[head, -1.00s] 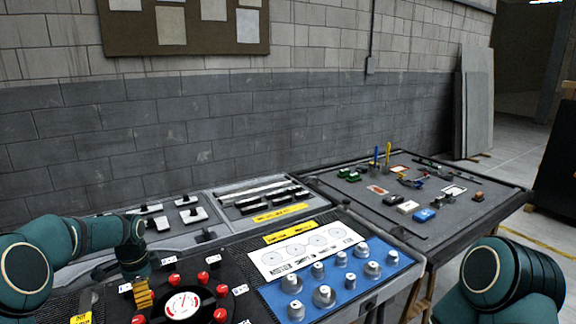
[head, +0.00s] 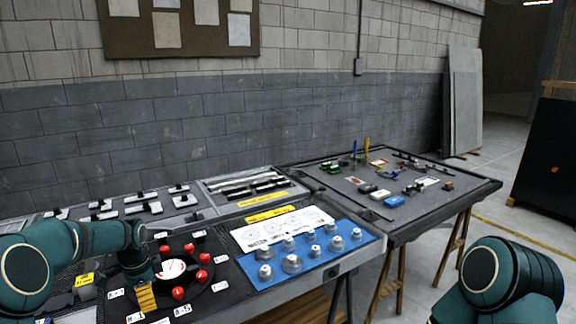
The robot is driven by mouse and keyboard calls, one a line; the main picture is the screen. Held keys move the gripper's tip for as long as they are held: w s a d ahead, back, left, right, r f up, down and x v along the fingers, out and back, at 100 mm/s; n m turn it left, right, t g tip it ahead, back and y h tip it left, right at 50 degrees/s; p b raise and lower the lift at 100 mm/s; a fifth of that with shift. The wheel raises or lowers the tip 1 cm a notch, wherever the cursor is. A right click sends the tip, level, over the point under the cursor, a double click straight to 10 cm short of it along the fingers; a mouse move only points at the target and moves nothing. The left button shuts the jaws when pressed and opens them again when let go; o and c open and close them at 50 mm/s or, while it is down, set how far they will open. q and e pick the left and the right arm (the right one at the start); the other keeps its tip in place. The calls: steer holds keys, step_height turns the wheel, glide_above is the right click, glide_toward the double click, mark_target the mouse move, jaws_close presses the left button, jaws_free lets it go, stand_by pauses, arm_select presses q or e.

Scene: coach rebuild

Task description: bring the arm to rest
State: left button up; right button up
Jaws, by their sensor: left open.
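My left arm comes in from the left and bends down over the dark panel. Its gripper (head: 146,298) points down, open, with yellow-gold fingers, just left of and nearer than the round white dial (head: 172,268). Several red knobs (head: 204,258) ring the dial. I see nothing held between the fingers, though the tips are small and partly lost against the panel. I cannot tell whether they touch it. Of my right arm only a dark green link shows at the lower right; its gripper is out of view.
A blue board (head: 262,254) with several grey knobs lies right of the dial. Behind are trays of black-and-white blocks (head: 143,208). A second table (head: 440,205) holds small parts and tools at right. A block wall (head: 220,120) stands behind. Open floor (head: 500,215) lies at right.

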arm_select(q)
steer(key=s+d+f+n+h, duration=0.2)
steer(key=d+f, duration=0.7)
steer(key=s+d+f+n+t+h, duration=0.1)
steer(key=s+d+f+n+h, duration=0.1)
steer(key=s+d+f+n, duration=0.75)
steer(key=s+d, duration=0.3)
steer(key=s, duration=0.3)
steer(key=s+d+f+n, duration=0.1)
steer(key=s+d+n, duration=0.1)
steer(key=s+d, duration=0.3)
steer(key=s, duration=0.3)
steer(key=shift+s+t, duration=0.15)
steer(key=shift+t, duration=0.15)
